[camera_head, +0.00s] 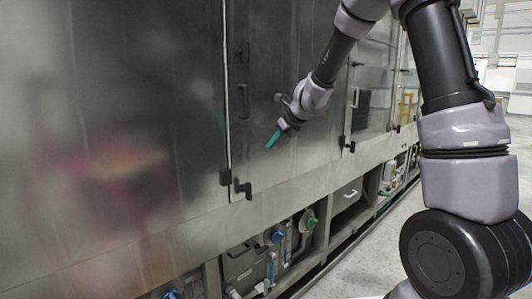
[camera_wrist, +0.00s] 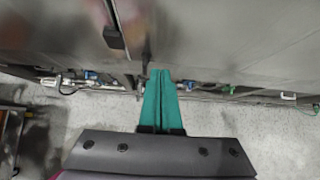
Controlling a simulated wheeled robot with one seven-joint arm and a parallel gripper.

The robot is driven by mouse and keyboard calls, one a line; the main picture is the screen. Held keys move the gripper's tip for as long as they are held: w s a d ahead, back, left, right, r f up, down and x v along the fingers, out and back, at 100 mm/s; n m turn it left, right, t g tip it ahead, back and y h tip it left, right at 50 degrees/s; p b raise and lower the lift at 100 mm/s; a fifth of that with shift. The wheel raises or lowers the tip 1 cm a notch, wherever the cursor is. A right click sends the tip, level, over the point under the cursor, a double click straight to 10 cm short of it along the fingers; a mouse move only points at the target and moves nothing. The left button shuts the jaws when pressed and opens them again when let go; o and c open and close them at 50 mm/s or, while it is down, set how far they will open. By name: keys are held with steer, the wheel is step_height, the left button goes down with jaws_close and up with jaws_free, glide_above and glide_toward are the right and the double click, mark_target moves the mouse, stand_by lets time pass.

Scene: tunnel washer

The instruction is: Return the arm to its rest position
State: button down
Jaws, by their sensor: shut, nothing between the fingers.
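My gripper (camera_head: 273,139) has teal fingers and hangs at the end of my bent arm, in front of the washer's steel doors in the head view. The fingers point down and to the left. In the wrist view my gripper (camera_wrist: 160,72) shows two teal fingers side by side, shut with nothing between them. The arm reaches out from the right side of the head view. Whether the fingertips touch the door cannot be told; no object is held.
The tunnel washer (camera_head: 110,130) fills the left and middle with steel doors, handles and a black latch (camera_head: 242,188). Below are pipes and a blue-green valve (camera_head: 277,237). Free grey floor (camera_head: 365,262) lies at the lower right. A cart (camera_wrist: 10,135) stands at left in the wrist view.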

steer(key=s+d+r+n, duration=0.3)
steer(key=s+r+n, duration=0.3)
steer(key=s, duration=0.1)
steer(key=s+d+r+n, duration=0.3)
steer(key=s+r+n, duration=0.3)
steer(key=s+r, duration=0.1)
steer(key=s+d+n+h, duration=0.1)
steer(key=s+d+n, duration=0.4)
steer(key=s, duration=0.4)
steer(key=s+d+n+h, duration=0.2)
steer(key=s+d+n, duration=0.3)
steer(key=s, duration=0.5)
steer(key=shift+d+r+n+h, duration=0.25)
steer(key=shift+n+h, duration=0.05)
steer(key=shift+n, duration=0.6)
